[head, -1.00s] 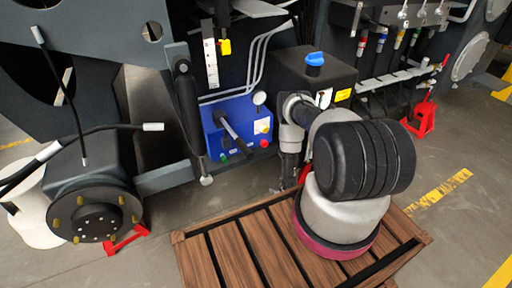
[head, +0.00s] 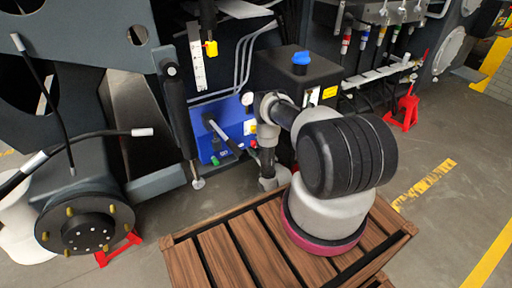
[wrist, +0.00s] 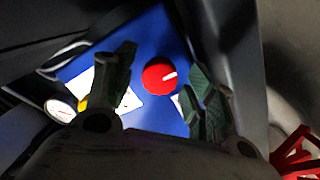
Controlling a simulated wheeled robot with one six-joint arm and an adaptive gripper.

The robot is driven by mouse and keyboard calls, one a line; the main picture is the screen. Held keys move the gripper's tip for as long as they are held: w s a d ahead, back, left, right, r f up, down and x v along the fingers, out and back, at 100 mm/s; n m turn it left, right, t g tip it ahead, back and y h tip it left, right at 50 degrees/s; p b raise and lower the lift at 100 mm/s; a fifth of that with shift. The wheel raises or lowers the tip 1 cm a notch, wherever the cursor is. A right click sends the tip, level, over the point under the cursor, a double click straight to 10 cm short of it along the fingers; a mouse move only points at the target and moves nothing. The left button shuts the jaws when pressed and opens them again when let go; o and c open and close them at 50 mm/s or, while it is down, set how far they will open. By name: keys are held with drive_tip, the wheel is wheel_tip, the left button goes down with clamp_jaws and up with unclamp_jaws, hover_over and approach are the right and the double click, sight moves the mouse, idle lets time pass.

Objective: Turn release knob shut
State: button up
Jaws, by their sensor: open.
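The release knob, taken as the round red knob (wrist: 159,77), is on a blue panel (wrist: 150,38) in the wrist view. A white line on its face points right and slightly up. In the head view a small red knob (head: 254,144) shows at the panel's lower right, beside my arm. My gripper (wrist: 160,65) is open, its green-padded fingers left and right of the knob in the picture. The knob appears between them and beyond the tips; I see no contact. In the head view my arm hides the fingers.
The panel also carries a lever (head: 222,134), a green button (head: 215,160) and a gauge (head: 247,98). A black box with a blue cap (head: 301,58) stands right of it. A wooden pallet (head: 222,255) lies in front. A red stand (head: 403,106) is at the right.

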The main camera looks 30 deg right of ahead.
drive_tip(key=shift+w, duration=0.15)
drive_tip(key=c, duration=1.1)
drive_tip(key=shift+o, duration=0.2)
